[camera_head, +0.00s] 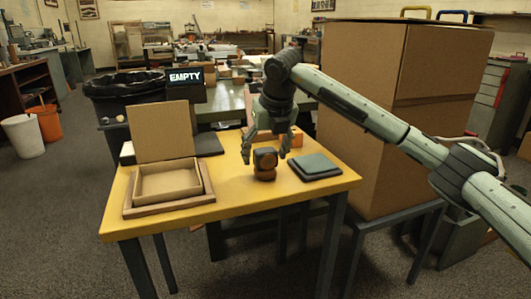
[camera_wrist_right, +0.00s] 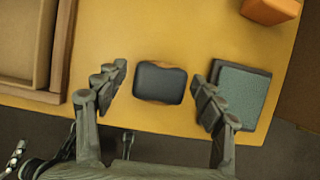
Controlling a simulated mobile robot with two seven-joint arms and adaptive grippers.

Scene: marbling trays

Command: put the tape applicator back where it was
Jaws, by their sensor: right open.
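A small dark and brown object (camera_head: 265,162), which looks like the tape applicator, stands on the yellow table (camera_head: 230,205) near its front edge. In the right wrist view its top is a dark rounded pad (camera_wrist_right: 160,83) with brown sides. My right gripper (camera_head: 265,154) is open and points down over it. In the wrist view the fingers of my right gripper (camera_wrist_right: 159,76) are on either side of the object, with a gap on both sides. My left gripper is not in view.
A green-topped dark square pad (camera_head: 315,164) lies close on the right. An open cardboard box (camera_head: 165,182) with a raised lid sits on the left. An orange block (camera_wrist_right: 270,10) is behind. A large carton (camera_head: 360,120) stands beyond the table's right side.

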